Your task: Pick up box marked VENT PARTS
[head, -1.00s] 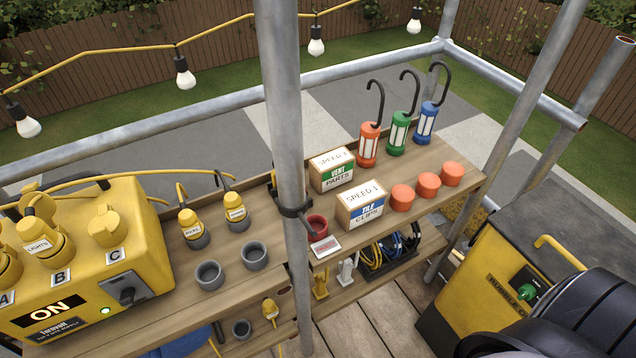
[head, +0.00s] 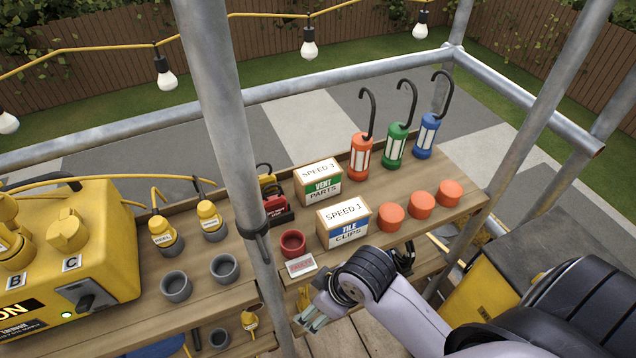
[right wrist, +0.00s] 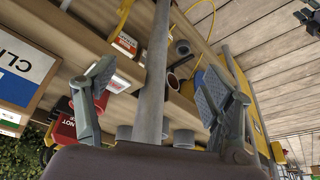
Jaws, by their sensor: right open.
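The box marked VENT PARTS (head: 319,187) stands on the upper wooden shelf in the head view, a small carton with a green and white label. The TILE CLIPS box (head: 343,226) stands just in front of it and to the right. My right gripper (head: 312,318) is at the front edge of the shelf, nearer than both boxes and apart from them. In the right wrist view its two fingers (right wrist: 158,85) are spread with nothing held between them. The TILE CLIPS box also shows at the left of that view (right wrist: 22,68). My left gripper is not seen.
A scaffold pole (head: 225,140) rises left of the boxes. A red cup (head: 292,243) and a small card (head: 301,266) lie near the shelf front. Orange caps (head: 420,206) and hooked lamps (head: 396,147) stand to the right. A yellow power box (head: 65,250) is at left.

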